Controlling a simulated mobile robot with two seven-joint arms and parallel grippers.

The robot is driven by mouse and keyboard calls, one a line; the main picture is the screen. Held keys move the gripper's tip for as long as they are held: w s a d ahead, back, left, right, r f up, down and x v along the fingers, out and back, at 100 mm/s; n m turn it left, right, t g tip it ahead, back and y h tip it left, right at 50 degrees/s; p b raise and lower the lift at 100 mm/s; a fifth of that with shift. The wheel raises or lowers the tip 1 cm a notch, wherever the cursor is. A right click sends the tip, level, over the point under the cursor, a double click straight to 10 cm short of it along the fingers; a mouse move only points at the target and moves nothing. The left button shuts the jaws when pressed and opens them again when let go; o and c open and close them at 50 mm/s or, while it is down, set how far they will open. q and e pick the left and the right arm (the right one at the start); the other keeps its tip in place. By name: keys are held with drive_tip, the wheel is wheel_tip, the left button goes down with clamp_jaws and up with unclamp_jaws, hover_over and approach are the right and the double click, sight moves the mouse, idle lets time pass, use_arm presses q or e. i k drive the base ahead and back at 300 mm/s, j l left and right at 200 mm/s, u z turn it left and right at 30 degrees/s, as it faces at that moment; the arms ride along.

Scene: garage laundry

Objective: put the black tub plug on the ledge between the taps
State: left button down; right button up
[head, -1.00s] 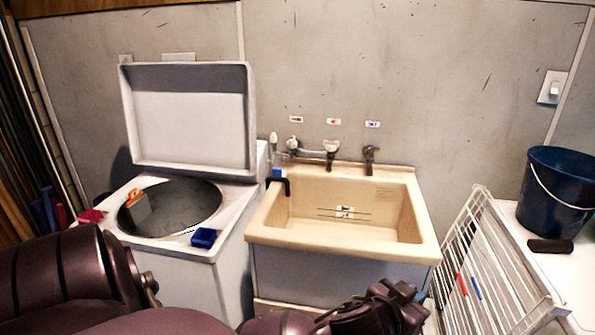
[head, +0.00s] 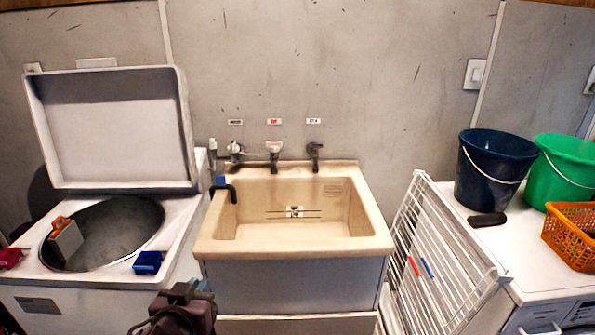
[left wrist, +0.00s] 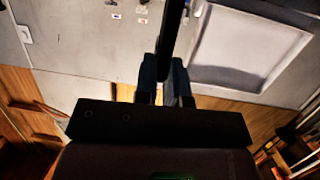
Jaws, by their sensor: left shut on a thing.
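The cream sink (head: 215,246) stands in the middle of the head view. Its back ledge (head: 294,168) carries a left tap (head: 235,152), a middle tap (head: 273,157) and a right tap (head: 314,156). My left gripper (head: 207,287) is low in front of the sink, at its left side. In the left wrist view, my left gripper (left wrist: 166,88) is shut on a thin black thing (left wrist: 173,38), which looks like the black tub plug seen edge-on. I cannot make the plug out in the head view. My right gripper is not in view.
A washing machine with a raised lid (head: 112,130) stands left. A black hook (head: 231,193) hangs on the sink's left rim. A white rack (head: 440,270) stands right, beside a white top with a blue bucket (head: 492,170), green bucket (head: 565,170) and orange basket (head: 572,238).

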sight(295, 171)
drive_tip(key=i+u, duration=0.1)
drive_tip(key=i, duration=0.5)
drive_tip(key=i+l, duration=0.1)
drive_tip(key=i, duration=0.45)
drive_tip(key=u, duration=0.05)
